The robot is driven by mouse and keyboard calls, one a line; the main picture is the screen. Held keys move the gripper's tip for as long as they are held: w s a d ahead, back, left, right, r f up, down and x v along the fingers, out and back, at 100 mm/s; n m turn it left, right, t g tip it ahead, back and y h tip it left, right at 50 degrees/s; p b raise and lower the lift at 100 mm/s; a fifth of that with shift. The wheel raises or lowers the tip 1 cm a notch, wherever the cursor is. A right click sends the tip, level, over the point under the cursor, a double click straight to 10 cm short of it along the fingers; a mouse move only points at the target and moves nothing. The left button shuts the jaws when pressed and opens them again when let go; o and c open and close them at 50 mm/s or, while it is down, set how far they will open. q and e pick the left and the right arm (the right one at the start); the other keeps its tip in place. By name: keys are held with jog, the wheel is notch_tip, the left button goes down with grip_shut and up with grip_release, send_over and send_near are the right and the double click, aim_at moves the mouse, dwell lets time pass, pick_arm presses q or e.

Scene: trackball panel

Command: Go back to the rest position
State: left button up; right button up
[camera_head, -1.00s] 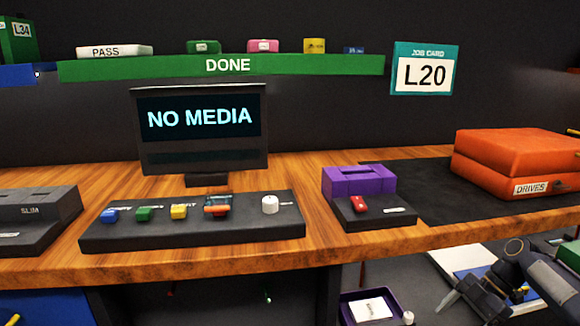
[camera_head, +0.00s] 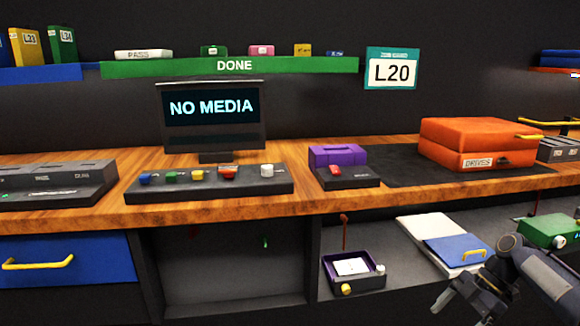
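My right arm comes in at the lower right, and its gripper (camera_head: 452,304) hangs in front of the lower shelf, below the bench top. Its fingers look apart, with nothing seen between them. My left gripper is out of view. The monitor (camera_head: 210,108) reads NO MEDIA. In front of it is the control panel (camera_head: 210,188) with blue, green, yellow and red-orange controls and a white knob (camera_head: 267,170). A purple block (camera_head: 337,155) stands at the back of a small dark unit with a red switch (camera_head: 335,169).
An orange DRIVES case (camera_head: 480,143) lies on a dark mat at the right. The lower shelf holds a purple tray (camera_head: 355,283), a white-and-blue item (camera_head: 445,240) and a green box (camera_head: 548,230). A blue drawer (camera_head: 65,270) is at lower left. A green DONE shelf (camera_head: 300,67) runs above.

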jog(key=s+a+r+m+h, duration=0.2)
jog(key=s+a+r+m, duration=0.15)
jog(key=a, duration=0.35)
jog(key=s+a+r+m+h, duration=0.3)
jog(key=a+r, duration=0.1)
jog(key=a, duration=0.3)
jog(key=s+a+f+m+t+y, duration=0.1)
jog(key=s+a+m+t, duration=0.25)
jog(key=s+m, duration=0.4)
jog(key=s+a+f+m+t, duration=0.2)
jog(key=s+a+m+t, duration=0.15)
jog(key=s+m, duration=0.4)
notch_tip(320, 180, up, 30)
jog(key=s+n+p, duration=0.1)
jog(key=p, duration=2.9)
jog(key=shift+s+a+g, duration=0.15)
jog(key=shift+s+g, duration=0.15)
jog(key=shift+g, duration=0.1)
jog(key=shift+f, duration=0.15)
jog(key=shift+c, duration=0.3)
